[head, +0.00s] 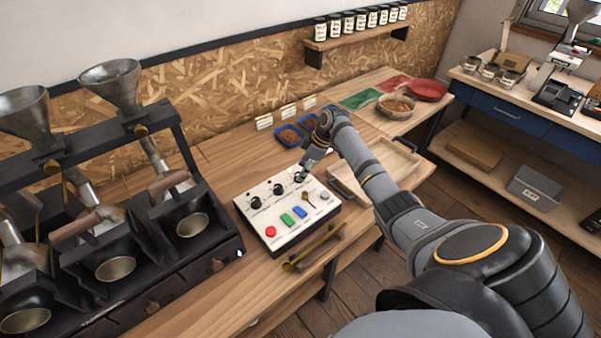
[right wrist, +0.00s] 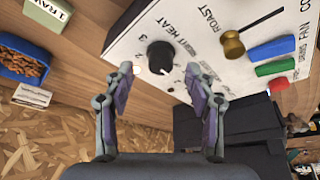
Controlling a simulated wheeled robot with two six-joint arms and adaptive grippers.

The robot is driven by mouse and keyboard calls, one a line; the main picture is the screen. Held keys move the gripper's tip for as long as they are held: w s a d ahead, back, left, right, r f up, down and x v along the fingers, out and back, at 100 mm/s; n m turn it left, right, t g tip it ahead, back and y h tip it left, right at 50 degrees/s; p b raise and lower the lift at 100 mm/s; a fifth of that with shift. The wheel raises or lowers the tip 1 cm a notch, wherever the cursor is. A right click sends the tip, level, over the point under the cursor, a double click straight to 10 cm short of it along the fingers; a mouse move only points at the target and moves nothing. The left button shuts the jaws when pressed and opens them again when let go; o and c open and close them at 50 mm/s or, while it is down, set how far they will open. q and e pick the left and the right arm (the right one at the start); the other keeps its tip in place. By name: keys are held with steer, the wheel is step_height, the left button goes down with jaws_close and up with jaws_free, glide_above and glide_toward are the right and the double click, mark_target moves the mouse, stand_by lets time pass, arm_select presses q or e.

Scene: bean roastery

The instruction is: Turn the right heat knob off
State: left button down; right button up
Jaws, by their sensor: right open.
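The white control panel (head: 270,222) lies on the wooden bench, with a row of black knobs along its far side. The right heat knob (right wrist: 160,57) is round and black with a white mark at its lower edge; part of the label "HEAT" shows beside it. My right gripper (head: 302,171) is at this knob, the rightmost of the row, and partly covers it in the head view. In the right wrist view the gripper (right wrist: 160,76) is open, its fingertips either side of the knob with gaps. Contact cannot be seen. My left gripper is not in view.
A brass roast lever (right wrist: 232,44) stands beside the knob. Red (head: 270,231), green (head: 288,219) and blue (head: 300,212) buttons line the panel's near side. Roaster units (head: 110,240) stand left, a wooden tray (head: 398,164) right, and blue bean trays (head: 283,143) behind.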

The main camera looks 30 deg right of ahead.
steer(key=v, duration=0.9)
steer(key=shift+r, duration=0.35)
steer(key=shift+s+d, duration=0.1)
steer(key=shift+s, duration=0.05)
